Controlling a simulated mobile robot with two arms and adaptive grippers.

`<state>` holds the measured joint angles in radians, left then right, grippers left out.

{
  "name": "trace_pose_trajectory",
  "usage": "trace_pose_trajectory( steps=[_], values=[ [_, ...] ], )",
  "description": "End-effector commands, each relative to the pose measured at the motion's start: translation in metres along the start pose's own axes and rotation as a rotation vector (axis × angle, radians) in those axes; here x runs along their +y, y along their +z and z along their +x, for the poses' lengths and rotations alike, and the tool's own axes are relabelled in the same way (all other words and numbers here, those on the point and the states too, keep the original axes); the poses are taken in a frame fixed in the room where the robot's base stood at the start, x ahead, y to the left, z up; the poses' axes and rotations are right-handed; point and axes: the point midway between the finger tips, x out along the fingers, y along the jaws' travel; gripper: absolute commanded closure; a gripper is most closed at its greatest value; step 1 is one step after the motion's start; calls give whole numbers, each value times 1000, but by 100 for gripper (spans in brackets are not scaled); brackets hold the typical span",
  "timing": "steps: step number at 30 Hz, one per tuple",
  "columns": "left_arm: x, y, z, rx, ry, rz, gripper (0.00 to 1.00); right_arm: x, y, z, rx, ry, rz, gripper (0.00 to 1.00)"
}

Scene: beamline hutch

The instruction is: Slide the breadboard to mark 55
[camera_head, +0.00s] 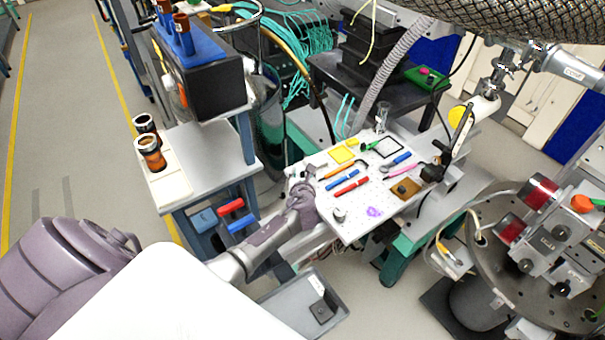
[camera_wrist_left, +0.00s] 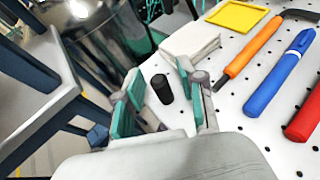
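The breadboard (camera_head: 352,213) is a white perforated plate on a bench in the middle of the head view, with tools lying on it. It also fills the right of the left wrist view (camera_wrist_left: 252,140). My left gripper (camera_head: 301,187) is at the board's left edge. In the left wrist view its teal-padded fingers (camera_wrist_left: 163,85) are apart, on either side of a short black peg (camera_wrist_left: 162,89) near that edge. Gaps show between peg and pads, so the gripper looks open. No scale or mark 55 is readable. My right gripper is not in view.
The board carries a yellow frame (camera_head: 342,155), an orange-handled tool (camera_head: 336,170), a blue pen (camera_head: 341,180), a red pen (camera_head: 352,187) and a brown block (camera_head: 405,188). A white side table (camera_head: 187,178) stands left. A grey tray (camera_head: 330,287) lies below the arm.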

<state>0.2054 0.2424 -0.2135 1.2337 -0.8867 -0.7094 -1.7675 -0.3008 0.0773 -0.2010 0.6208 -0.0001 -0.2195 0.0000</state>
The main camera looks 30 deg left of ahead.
Motion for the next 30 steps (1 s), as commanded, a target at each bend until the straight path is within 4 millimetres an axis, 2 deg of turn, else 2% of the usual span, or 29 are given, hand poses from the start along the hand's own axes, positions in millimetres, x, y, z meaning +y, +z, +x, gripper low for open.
trace_pose_trajectory(
  steps=[1, 6, 17, 24, 30],
  values=[
    [0, 0, 0, 0, 0, 0, 73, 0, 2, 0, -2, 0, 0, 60],
    [0, 0, 0, 0, 0, 0, 100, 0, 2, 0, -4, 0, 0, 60],
    [2, 0, -2, 0, 1, 2, 100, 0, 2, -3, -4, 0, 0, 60],
    [35, -6, -22, 3, 5, 6, 100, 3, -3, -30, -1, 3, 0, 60],
    [44, -11, -26, 0, 3, 2, 100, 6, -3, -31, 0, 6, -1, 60]
  ],
)
